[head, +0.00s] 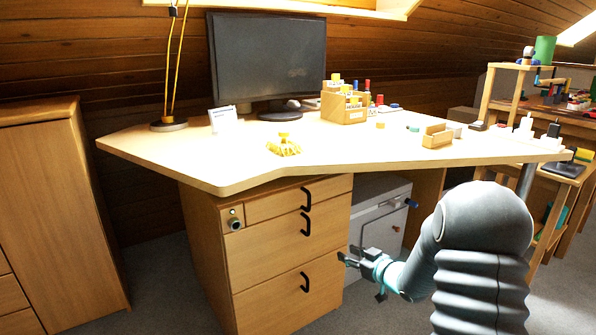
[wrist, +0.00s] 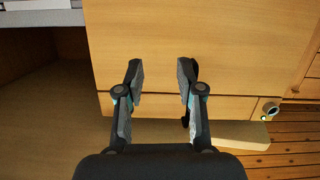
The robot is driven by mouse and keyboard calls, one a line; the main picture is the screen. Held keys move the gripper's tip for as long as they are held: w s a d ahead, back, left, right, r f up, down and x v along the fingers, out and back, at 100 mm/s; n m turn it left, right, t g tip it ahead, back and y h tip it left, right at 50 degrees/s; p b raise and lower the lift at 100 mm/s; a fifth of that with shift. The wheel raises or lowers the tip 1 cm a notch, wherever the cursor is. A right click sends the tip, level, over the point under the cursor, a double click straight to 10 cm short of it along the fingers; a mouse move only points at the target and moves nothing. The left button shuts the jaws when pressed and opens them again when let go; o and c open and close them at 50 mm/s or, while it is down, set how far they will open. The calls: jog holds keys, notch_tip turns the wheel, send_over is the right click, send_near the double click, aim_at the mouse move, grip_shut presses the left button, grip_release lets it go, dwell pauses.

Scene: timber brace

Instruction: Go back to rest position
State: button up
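My gripper (head: 358,264) is in front of the wooden drawer cabinet (head: 262,262), near its right edge and below the desk top. In the wrist view my gripper (wrist: 160,75) is open, with two dark fingers apart and only the plain wooden front between them. A dark piece shows behind the right finger, perhaps a drawer handle, mostly hidden. The drawers look closed in the head view. Their black handles (head: 305,282) are to the left of my gripper.
The desk (head: 210,165) overhangs the cabinet. On it are a monitor (head: 268,58), a yellow object (head: 284,145), a lamp (head: 169,123) and wooden organisers (head: 346,106). A grey-white unit (head: 380,215) stands under the desk. A tall cabinet (head: 60,200) is at left. Floor shows between the cabinets.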

jog(key=s+d+f+m+g+h, duration=0.45)
jog(key=s+d+h, duration=0.3)
jog(key=d, duration=0.25)
jog(key=s+r+m+g+h+p, duration=0.1)
jog(key=s+r+g+h, duration=0.15)
jog(key=s, duration=0.45)
jog(key=s+a+r+p, duration=0.1)
jog(key=s+a+r, duration=0.3)
jog(key=s+r, duration=0.3)
jog(key=s+a+r+m+y+p, duration=0.1)
jog(key=s+a+r+p, duration=0.1)
jog(key=s+a+r, duration=0.2)
jog(key=s+a+r+y+p, duration=0.1)
jog(key=s+a+r, duration=0.3)
jog(key=s+r, duration=0.6)
jog(key=s, duration=0.5)
jog(key=shift+s+r+m+p, duration=0.2)
jog(key=shift+r+m+p, duration=0.1)
jog(key=shift+m+p, duration=0.05)
jog(key=shift+d, duration=0.1)
